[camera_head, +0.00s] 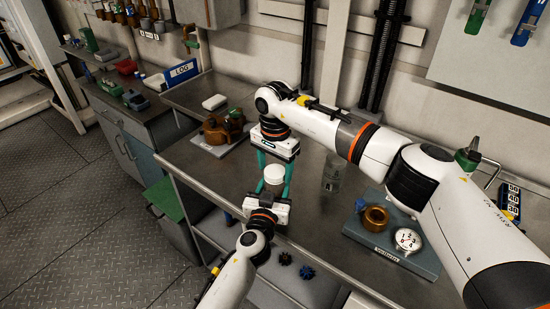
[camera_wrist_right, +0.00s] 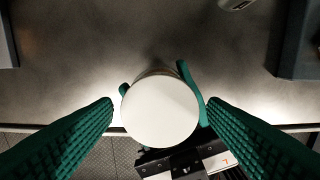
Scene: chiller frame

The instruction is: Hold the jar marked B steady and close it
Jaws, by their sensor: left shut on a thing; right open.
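A jar (camera_head: 272,187) with a round white lid (camera_head: 274,172) on top stands upright between the green fingers of my left gripper (camera_head: 273,189), which is shut on it from the front. No letter on the jar can be read. My right gripper (camera_head: 275,166) points down over the lid with its fingers apart. In the right wrist view the lid (camera_wrist_right: 160,113) lies centred between the open right fingertips (camera_wrist_right: 160,103), with a gap on both sides. The lid hides most of the jar there, so how it is seated cannot be told.
A clear glass vessel (camera_head: 332,172) stands right of the jar on the metal bench (camera_head: 320,215). A grey base (camera_head: 365,233) with a brass ring and a dial (camera_head: 408,240) is farther right. A brown casting (camera_head: 223,127) stands at the left back. The bench's front edge is close.

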